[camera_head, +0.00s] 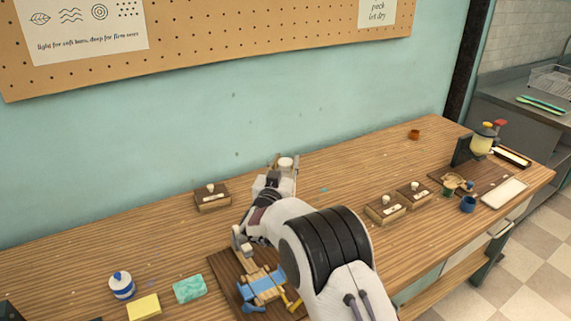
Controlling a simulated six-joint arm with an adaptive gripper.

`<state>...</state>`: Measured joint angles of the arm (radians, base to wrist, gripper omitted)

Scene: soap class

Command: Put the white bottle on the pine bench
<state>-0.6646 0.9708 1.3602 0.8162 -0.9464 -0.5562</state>
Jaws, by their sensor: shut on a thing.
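My gripper (282,171) reaches over the middle of the wooden bench, toward the wall, and is mostly hidden behind my own arm. It is shut on a small white thing (286,162), which looks like the top of the white bottle. The rest of this thing is hidden by the gripper, and I cannot tell whether it touches the bench. The long wooden-topped bench (345,165), probably the pine bench, runs along the wall.
A small wooden box (212,201) stands left of the gripper, with two similar boxes (385,210) (414,195) to the right. A blue-and-white jar (121,286), yellow block (144,307) and teal sponge (189,289) are at front left. A dark board holds a blue tool (263,288).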

